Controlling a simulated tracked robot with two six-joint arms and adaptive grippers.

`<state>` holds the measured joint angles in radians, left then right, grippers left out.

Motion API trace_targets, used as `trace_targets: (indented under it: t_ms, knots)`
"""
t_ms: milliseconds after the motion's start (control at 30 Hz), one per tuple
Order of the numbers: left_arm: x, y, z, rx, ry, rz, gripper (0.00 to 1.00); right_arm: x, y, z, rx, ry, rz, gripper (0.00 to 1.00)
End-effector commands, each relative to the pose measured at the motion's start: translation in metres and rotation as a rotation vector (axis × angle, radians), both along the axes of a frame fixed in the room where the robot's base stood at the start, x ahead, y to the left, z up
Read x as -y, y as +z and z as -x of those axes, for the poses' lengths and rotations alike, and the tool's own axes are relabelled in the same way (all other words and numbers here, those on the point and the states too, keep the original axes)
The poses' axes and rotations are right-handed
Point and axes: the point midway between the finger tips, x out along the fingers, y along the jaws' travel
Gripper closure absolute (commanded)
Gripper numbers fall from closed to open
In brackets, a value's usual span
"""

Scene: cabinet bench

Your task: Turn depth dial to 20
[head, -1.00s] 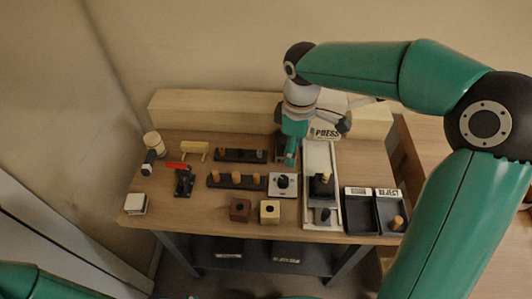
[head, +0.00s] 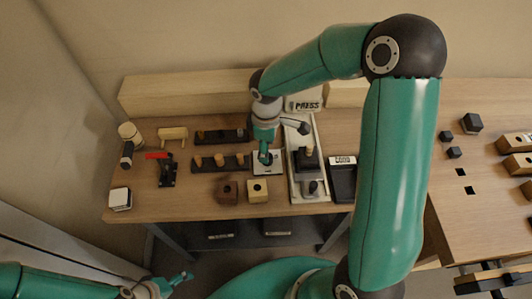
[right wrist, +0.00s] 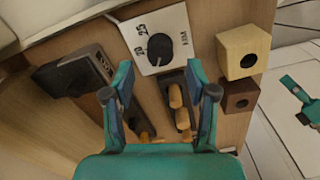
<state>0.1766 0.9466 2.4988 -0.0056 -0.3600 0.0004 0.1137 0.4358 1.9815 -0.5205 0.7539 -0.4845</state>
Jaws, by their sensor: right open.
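The depth dial (right wrist: 158,48) is a black round knob on a white plate with printed numbers, 25 legible among them; I cannot tell its exact setting. In the head view the dial's white plate (head: 274,168) is partly hidden by my right gripper (head: 264,155), which is above it. In the right wrist view my right gripper (right wrist: 160,82) is open and empty, its fingers apart, with the knob beyond the fingertips and between their lines. My left gripper (head: 178,281) is low at the bottom left, away from the bench; its jaw state is unclear.
Pegs in black racks (head: 221,161) stand beside the dial. A brown block (head: 227,190) and a pale block (head: 258,190) with holes sit in front. A slide fixture (head: 307,160) stands right of the dial, near a black tray (head: 342,182).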

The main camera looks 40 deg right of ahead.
Motion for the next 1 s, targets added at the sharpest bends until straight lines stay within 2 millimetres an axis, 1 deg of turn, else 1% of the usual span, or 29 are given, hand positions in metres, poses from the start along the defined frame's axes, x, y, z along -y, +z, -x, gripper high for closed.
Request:
trace_targets:
  t_ms: [33, 100, 233, 400, 633, 867, 900, 967, 1000]
  knots:
    - [0.000, 0.001, 0.000, 0.000, 0.000, 0.000, 0.11, 0.000, -0.010, 0.001, -0.005, 0.001, -0.001, 0.43]
    - [0.000, 0.001, 0.000, 0.000, 0.000, 0.000, 0.11, 0.000, -0.020, 0.001, -0.004, -0.001, -0.002, 0.43]
    - [0.000, 0.001, 0.000, 0.000, 0.000, 0.000, 0.11, 0.000, -0.032, 0.001, -0.002, -0.001, -0.001, 0.43]
    - [0.000, 0.001, 0.000, 0.000, 0.000, 0.000, 0.11, 0.001, -0.038, 0.000, 0.001, -0.002, -0.001, 0.43]
    - [0.000, 0.001, 0.000, 0.000, 0.000, 0.000, 0.11, 0.001, -0.038, 0.001, 0.001, -0.002, -0.001, 0.43]
    - [0.000, 0.001, 0.000, 0.000, 0.000, 0.000, 0.11, 0.001, -0.038, 0.001, 0.001, -0.002, -0.001, 0.81]
    - [0.000, 0.001, 0.000, 0.000, 0.000, 0.000, 0.11, 0.001, -0.038, 0.001, 0.001, -0.002, -0.001, 0.88]
    - [0.000, 0.001, 0.000, 0.000, 0.000, 0.000, 0.11, 0.001, -0.038, 0.001, 0.001, -0.002, -0.001, 0.98]
    - [0.000, 0.001, 0.000, 0.000, 0.000, 0.000, 0.11, 0.001, -0.038, 0.001, 0.001, -0.003, -0.001, 1.00]
